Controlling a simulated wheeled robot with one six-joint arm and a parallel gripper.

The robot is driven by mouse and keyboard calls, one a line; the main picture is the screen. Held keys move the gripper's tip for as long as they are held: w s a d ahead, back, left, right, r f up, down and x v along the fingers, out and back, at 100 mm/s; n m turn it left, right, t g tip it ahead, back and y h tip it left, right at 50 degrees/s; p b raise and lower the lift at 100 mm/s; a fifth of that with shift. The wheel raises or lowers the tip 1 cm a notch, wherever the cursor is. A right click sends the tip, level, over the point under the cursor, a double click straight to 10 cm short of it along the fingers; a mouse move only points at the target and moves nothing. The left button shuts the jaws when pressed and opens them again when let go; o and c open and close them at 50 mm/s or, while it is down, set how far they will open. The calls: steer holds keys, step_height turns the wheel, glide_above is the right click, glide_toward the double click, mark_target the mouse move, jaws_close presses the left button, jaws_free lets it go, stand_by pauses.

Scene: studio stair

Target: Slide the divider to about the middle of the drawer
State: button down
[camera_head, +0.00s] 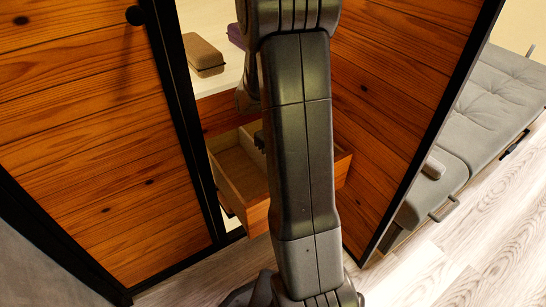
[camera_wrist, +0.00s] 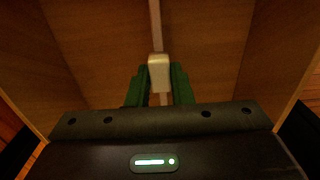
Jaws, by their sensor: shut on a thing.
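The open wooden drawer (camera_head: 257,213) shows in the head view between two wooden panels, partly hidden behind my arm. In the wrist view, the divider (camera_wrist: 155,25) is a thin upright strip running away from me, with drawer floor on both sides of it. A pale block-like grip (camera_wrist: 159,73) sits on the divider. My gripper (camera_wrist: 159,88) is down in the drawer, its green fingers shut on this grip from left and right. In the head view my arm hides most of the gripper and the divider.
Wooden panels with black frames stand close on the left (camera_head: 90,130) and right (camera_head: 395,90) of my arm. A brown case (camera_head: 204,55) and a dark purple item (camera_head: 236,35) lie on the pale surface above the drawer. A grey sofa (camera_head: 480,115) stands at right.

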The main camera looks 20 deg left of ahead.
steer(key=c, duration=1.3)
jaws_free()
step_height(320, 180, up, 14)
steer(key=p, duration=0.5)
steer(key=shift+f, duration=0.1)
step_height(320, 180, down, 14)
steer(key=b, duration=0.5)
steer(key=shift+f, duration=0.15)
steer(key=shift+s+a+r, duration=0.25)
steer(key=shift+s+a, duration=0.1)
steer(key=shift+s, duration=0.05)
steer(key=shift+r, duration=0.1)
